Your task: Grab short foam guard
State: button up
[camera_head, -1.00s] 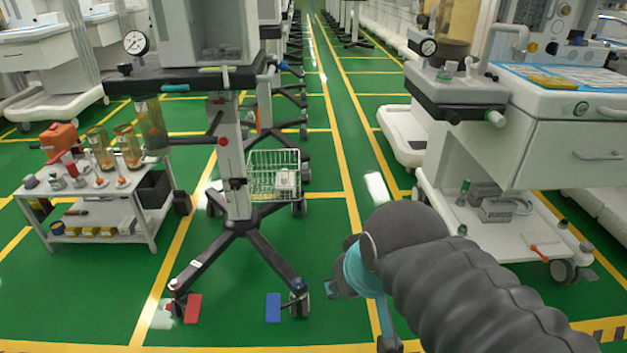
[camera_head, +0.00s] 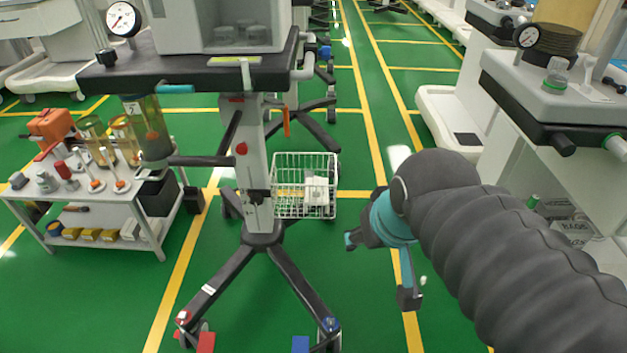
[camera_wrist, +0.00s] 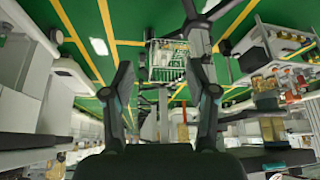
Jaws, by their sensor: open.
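I cannot pick out a short foam guard with certainty. A red block (camera_head: 206,342) and a blue block (camera_head: 300,344) lie on the floor by the front casters of the wheeled stand (camera_head: 255,165), cut by the lower picture edge. An orange piece (camera_head: 286,120) shows behind the stand's column. My gripper (camera_head: 379,268) is at the right of the stand, above the green floor, apart from everything. In the wrist view my gripper (camera_wrist: 159,72) is open and empty, its two fingers well apart, with the wire basket (camera_wrist: 167,74) seen beyond them.
A low trolley (camera_head: 95,208) with bottles and an orange case is at left. A large white cart (camera_head: 520,110) stands at right.

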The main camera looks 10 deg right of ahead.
jog(key=w, duration=1.1)
jog(key=m+y+b, duration=0.1)
jog(key=m+b, duration=0.1)
send_over(317, 183)
jog(key=s+d, duration=0.1)
jog(key=s, duration=0.6)
notch_tip(317, 183, down, 14)
jog(key=shift+g, duration=0.4)
jog(key=b+x, duration=0.1)
jog(key=x, duration=1.3)
jog(key=shift+w+d+f, duration=0.15)
jog(key=shift+w, duration=0.05)
jog(key=shift+c, duration=0.2)
jog(key=c, duration=1)
